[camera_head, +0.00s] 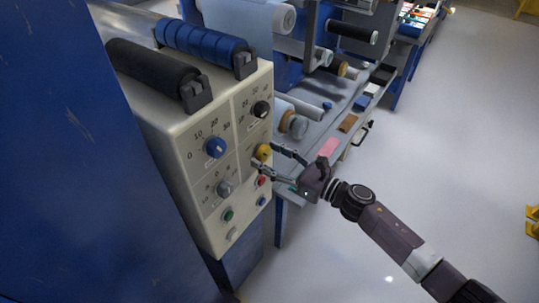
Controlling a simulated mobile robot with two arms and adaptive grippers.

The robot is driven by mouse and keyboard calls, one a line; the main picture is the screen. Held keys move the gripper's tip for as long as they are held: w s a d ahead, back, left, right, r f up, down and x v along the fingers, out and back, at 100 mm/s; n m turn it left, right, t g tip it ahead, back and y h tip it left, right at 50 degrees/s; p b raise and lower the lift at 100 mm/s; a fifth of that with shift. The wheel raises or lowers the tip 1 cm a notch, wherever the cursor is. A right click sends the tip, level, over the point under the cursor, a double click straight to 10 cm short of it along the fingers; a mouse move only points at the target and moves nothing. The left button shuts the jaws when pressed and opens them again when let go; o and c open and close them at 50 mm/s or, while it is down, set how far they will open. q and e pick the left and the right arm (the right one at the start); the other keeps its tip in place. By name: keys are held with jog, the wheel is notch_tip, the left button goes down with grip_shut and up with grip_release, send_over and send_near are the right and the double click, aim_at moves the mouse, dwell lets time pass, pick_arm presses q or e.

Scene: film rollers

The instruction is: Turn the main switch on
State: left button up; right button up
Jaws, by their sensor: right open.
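A cream control panel (205,205) on the machine's front carries several knobs and buttons. A large blue dial (215,147), a black dial (261,109) and a grey dial (224,188) sit on it. A yellow knob (262,152) is at its right edge. I cannot tell from lettering which control is the main switch. My right gripper (265,157) is open and empty, its two fingers reaching left to the yellow knob, one above and one below it. Whether they touch it is unclear. My left gripper is not in view.
Below are a red button (261,181), a blue button (262,201), a green button (227,214) and a pale button (232,234). Black and blue rollers (205,42) lie on top. A grey bench (340,108) with film rolls stands behind my right gripper.

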jog(key=shift+c, duration=1.4)
jog(key=c, duration=0.9)
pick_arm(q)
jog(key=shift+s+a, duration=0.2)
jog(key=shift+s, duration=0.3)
